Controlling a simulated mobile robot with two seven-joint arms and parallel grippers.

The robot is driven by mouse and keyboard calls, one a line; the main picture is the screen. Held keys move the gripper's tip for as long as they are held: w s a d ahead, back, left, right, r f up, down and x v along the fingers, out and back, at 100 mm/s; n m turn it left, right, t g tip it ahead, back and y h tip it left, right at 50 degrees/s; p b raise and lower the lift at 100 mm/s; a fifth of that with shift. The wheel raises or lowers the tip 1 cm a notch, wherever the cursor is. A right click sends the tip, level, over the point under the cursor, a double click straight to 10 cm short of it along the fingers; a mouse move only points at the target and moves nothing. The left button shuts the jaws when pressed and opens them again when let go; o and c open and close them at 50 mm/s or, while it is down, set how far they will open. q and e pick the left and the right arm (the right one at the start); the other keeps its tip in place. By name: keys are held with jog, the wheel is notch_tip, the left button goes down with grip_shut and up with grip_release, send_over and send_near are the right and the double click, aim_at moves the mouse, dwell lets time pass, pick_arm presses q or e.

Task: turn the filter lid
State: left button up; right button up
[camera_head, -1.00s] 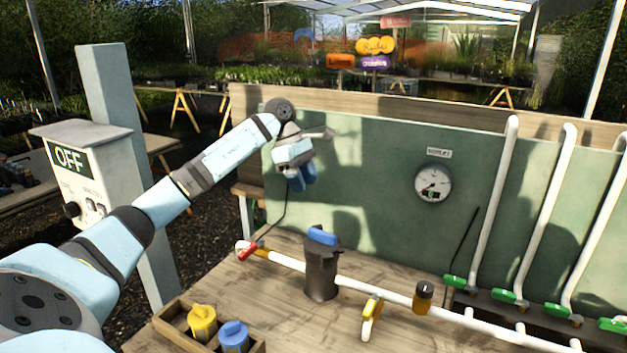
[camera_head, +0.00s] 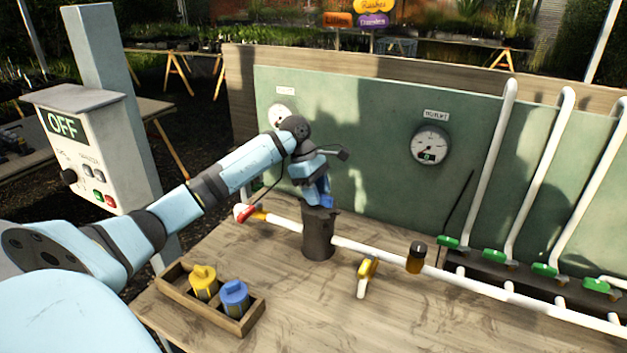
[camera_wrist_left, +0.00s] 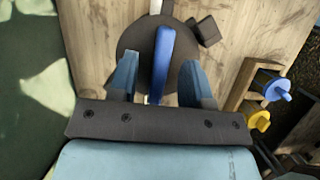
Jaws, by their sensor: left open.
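The filter is a dark upright cylinder (camera_head: 319,238) on the bench, set in the white pipe. In the left wrist view its round dark lid (camera_wrist_left: 142,45) carries a raised blue bar handle (camera_wrist_left: 163,62). My left gripper (camera_head: 318,196) points down at the top of the filter. In the left wrist view its two blue fingers (camera_wrist_left: 157,85) are open, one on each side of the blue handle, with a gap visible on both sides. In the head view the gripper mostly hides the handle. My right gripper is not in view.
A wooden tray (camera_head: 190,311) with a yellow cartridge (camera_head: 203,282) and a blue cartridge (camera_head: 234,297) stands at the front left. A red-handled valve (camera_head: 246,213), a yellow-handled valve (camera_head: 367,270) and several green valves line the pipework. A green panel with gauges (camera_head: 430,146) stands behind.

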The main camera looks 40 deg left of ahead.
pick_arm(q)
grip_shut()
jog(key=shift+f+m+g+b, duration=0.15)
jog(key=shift+m+g+b, duration=0.45)
jog(key=shift+m+b, duration=0.55)
jog(key=shift+m+g+b, duration=0.35)
jog(key=shift+m+g, duration=0.05)
jog(key=shift+m, duration=0.85)
jog(key=shift+w+m+b, duration=0.1)
jog(key=shift+m+b, duration=0.4)
jog(key=shift+m, duration=0.1)
jog(key=shift+m+g+y+b, duration=0.3)
jog(key=shift+m+g+b, duration=0.5)
jog(key=shift+m, duration=0.8)
